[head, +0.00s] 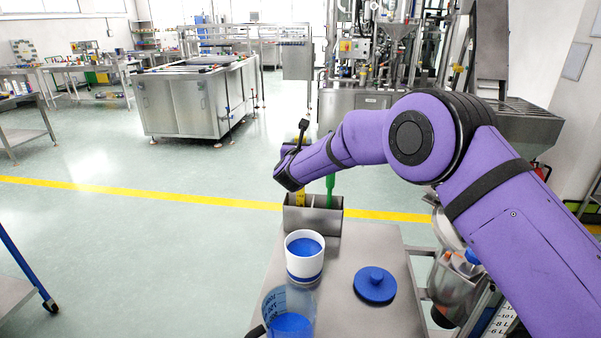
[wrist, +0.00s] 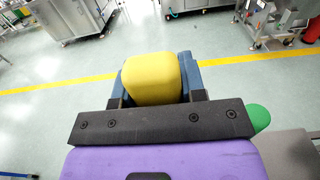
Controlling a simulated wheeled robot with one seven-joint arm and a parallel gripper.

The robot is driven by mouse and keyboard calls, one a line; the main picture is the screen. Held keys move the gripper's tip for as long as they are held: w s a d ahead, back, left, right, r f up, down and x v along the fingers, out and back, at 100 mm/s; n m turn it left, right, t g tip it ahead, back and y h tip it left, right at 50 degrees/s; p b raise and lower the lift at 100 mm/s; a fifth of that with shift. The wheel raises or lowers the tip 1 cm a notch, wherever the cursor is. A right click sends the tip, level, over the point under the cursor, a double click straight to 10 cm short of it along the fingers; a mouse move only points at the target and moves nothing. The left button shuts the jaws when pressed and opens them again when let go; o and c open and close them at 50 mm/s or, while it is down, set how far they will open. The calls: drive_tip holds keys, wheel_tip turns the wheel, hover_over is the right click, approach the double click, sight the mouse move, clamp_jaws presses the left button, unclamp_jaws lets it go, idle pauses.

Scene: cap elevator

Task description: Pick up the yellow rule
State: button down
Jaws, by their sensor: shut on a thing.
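The yellow rule (head: 300,198) stands upright at the left end of a small steel holder (head: 314,221) in the head view, its lower part hidden by the holder's wall. My gripper (wrist: 157,76) is shut on the rule's upper end. In the wrist view the yellow rule's end (wrist: 152,80) fills the space between the two dark blue-grey fingers. In the head view my purple arm hides most of the grip. I cannot tell whether the rule touches the holder's bottom.
A green-handled tool (head: 330,190) stands beside the rule; its green end (wrist: 258,117) shows right of my gripper. A white cup with blue contents (head: 304,262), a clear jug (head: 290,318) and a blue lid (head: 375,285) occupy the steel table (head: 345,250). Open floor lies left.

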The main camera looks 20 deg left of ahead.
wheel_tip(320, 180, up, 18)
idle(0.6)
